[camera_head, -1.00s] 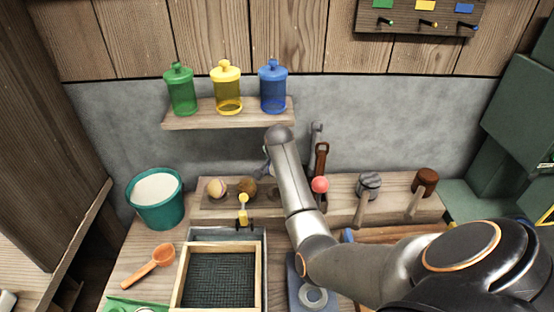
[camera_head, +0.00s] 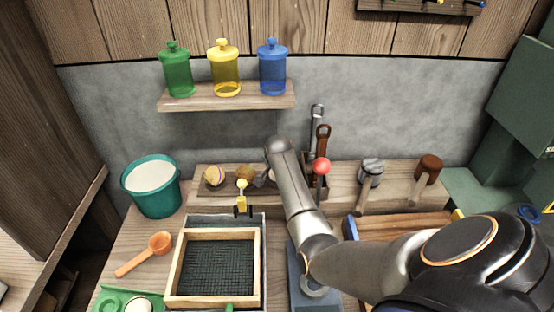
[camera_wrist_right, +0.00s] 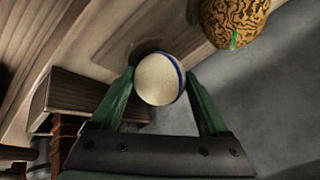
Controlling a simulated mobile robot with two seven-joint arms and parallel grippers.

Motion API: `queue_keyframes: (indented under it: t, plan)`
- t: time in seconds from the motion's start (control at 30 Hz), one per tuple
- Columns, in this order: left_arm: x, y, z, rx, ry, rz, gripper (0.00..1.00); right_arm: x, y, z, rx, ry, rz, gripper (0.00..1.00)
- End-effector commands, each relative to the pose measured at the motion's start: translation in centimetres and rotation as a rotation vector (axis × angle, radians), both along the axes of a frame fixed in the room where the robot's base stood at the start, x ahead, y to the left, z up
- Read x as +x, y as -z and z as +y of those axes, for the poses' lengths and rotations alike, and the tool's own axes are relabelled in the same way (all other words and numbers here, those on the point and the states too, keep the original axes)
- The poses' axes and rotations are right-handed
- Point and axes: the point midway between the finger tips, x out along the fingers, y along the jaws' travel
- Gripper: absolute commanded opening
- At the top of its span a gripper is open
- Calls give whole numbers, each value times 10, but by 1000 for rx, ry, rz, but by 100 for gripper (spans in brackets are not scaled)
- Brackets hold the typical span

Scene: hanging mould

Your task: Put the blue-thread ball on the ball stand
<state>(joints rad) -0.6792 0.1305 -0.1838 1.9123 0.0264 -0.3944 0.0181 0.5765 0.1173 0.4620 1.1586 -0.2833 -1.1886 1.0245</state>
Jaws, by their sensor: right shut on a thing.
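The blue-thread ball (camera_wrist_right: 158,79), cream with a blue band, sits between the green fingers of my right gripper (camera_wrist_right: 160,88) in the right wrist view. The gripper is shut on it. A dark round hollow shows just behind the ball, in the wooden ball stand (camera_wrist_right: 110,55); I cannot tell whether the ball touches it. In the head view the stand (camera_head: 206,190) lies on the raised back ledge, and my right forearm hides most of the gripper and ball. My left gripper is not in view.
A brown patterned ball (camera_wrist_right: 234,18) sits beside the held ball; it also shows in the head view (camera_head: 245,172), beside a striped ball (camera_head: 214,176). A red-knobbed lever (camera_head: 322,167) and upright tools stand right of my arm. A framed screen (camera_head: 215,265) lies in front.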

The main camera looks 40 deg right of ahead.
Motion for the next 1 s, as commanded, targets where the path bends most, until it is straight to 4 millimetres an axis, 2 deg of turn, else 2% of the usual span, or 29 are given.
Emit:
queue_keyframes:
  t: [0.87, 0.9, 1.0]
  plan:
    - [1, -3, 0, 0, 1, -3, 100, -1, 9, 3, 5, -1, 4, 9]
    - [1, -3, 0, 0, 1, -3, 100, -1, 10, 4, 5, -1, 5, 82]
    - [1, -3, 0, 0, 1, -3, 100, -1, 11, 4, 7, -1, 6, 93]
